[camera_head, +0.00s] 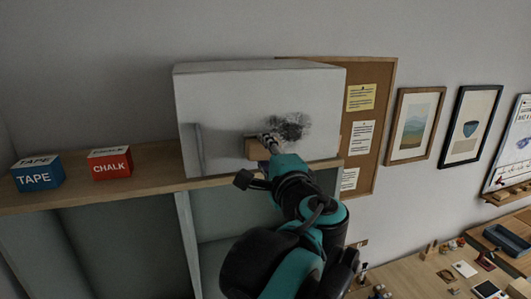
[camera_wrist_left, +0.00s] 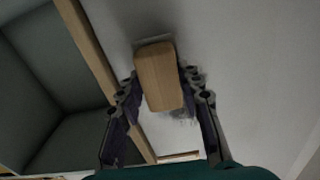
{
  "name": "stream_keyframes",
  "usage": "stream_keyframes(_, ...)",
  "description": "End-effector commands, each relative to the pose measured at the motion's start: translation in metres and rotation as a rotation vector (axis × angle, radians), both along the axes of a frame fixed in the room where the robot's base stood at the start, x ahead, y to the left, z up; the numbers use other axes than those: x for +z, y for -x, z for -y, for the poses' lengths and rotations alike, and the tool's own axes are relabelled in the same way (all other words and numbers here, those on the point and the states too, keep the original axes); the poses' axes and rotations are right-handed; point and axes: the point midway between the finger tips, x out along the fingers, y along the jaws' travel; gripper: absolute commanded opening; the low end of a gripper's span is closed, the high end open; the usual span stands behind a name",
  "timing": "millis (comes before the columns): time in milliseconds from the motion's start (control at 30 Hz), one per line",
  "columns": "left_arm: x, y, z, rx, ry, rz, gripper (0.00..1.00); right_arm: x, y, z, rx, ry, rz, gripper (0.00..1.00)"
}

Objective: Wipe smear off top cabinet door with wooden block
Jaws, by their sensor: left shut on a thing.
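The top cabinet door (camera_head: 225,98) is a pale grey front above the wooden shelf, with a vertical handle (camera_head: 199,148) at its left. A dark, patchy smear (camera_head: 290,126) marks its right-middle part. My left gripper (camera_head: 268,142) is shut on the wooden block (camera_head: 254,149), just left of and below the smear. In the left wrist view the tan block (camera_wrist_left: 158,75) sits between the fingers of my left gripper (camera_wrist_left: 162,100), close to the door. I cannot tell whether it touches. Part of the smear (camera_wrist_left: 186,114) shows behind the block. My right gripper is out of view.
A blue TAPE box (camera_head: 38,174) and a red CHALK box (camera_head: 110,163) stand on the wooden shelf (camera_head: 75,192) at left. A corkboard (camera_head: 372,90) with notes hangs right of the cabinet. A cluttered desk (camera_head: 430,285) lies at lower right.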

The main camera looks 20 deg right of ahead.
Motion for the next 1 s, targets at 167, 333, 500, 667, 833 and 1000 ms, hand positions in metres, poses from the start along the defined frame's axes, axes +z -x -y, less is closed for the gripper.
stream_keyframes(167, 0.0, -0.004, 0.0, 0.0, 0.0, 0.0, 0.12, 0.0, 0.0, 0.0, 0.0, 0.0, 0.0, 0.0)
stream_keyframes(333, 0.0, -0.007, 0.0, 0.0, 0.0, 0.0, 0.12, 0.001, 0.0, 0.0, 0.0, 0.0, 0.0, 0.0)
stream_keyframes(500, 0.0, -0.011, -0.001, 0.0, 0.0, 0.0, 0.12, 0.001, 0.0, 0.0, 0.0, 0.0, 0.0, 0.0)
stream_keyframes(667, 0.0, -0.01, 0.002, -0.001, 0.0, 0.0, 0.12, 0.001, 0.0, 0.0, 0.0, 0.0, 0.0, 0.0)
stream_keyframes(833, 0.0, -0.01, 0.015, -0.002, 0.0, 0.0, 0.12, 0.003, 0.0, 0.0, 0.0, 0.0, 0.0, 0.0)
stream_keyframes(1000, 0.001, -0.01, 0.03, -0.002, 0.0, 0.0, 0.12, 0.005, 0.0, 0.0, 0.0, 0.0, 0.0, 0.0)
